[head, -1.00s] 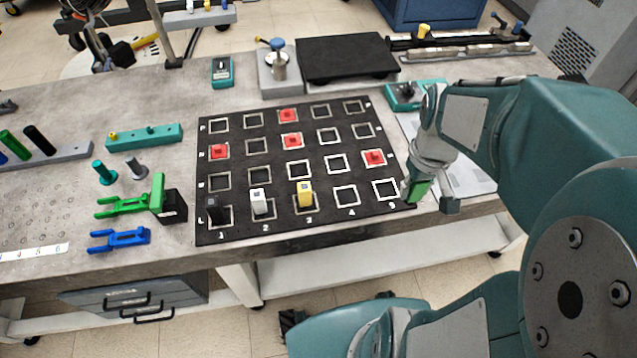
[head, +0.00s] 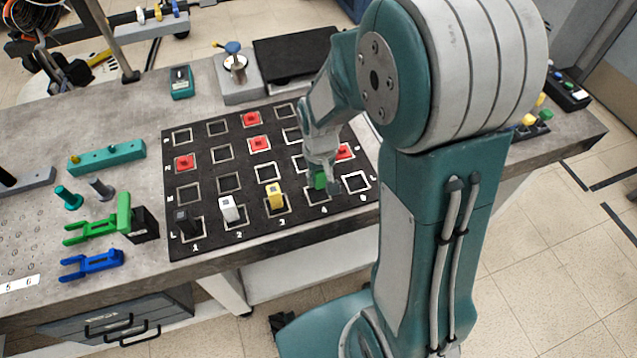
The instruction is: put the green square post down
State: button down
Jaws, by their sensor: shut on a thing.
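The green square post (head: 320,180) is in my gripper (head: 326,184), at the right part of the black board (head: 222,248). My gripper is shut on it, and the fingers hide much of the post. The post is just above or at the square outline near number 4 in the front row; I cannot tell whether it touches the board. A black post (head: 186,222), a white post (head: 229,209) and a yellow post (head: 275,197) stand in the front-row squares to the left.
Red pieces (head: 257,144) occupy several squares farther back. Green (head: 98,228) and blue (head: 92,264) forked parts lie left of the board.

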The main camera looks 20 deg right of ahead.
aim_at(317, 186)
jog(key=f, duration=0.2)
jog(key=shift+a+f, duration=0.2)
jog(key=shift+f, duration=0.2)
jog(key=shift+w+a+f, duration=0.1)
jog(key=shift+f, duration=0.15)
jog(key=shift+a, duration=0.15)
jog(key=shift+f, duration=0.15)
jog(key=shift+c, duration=1.9)
grip_release()
jog(key=shift+d, duration=0.2)
jog(key=shift+a, duration=0.1)
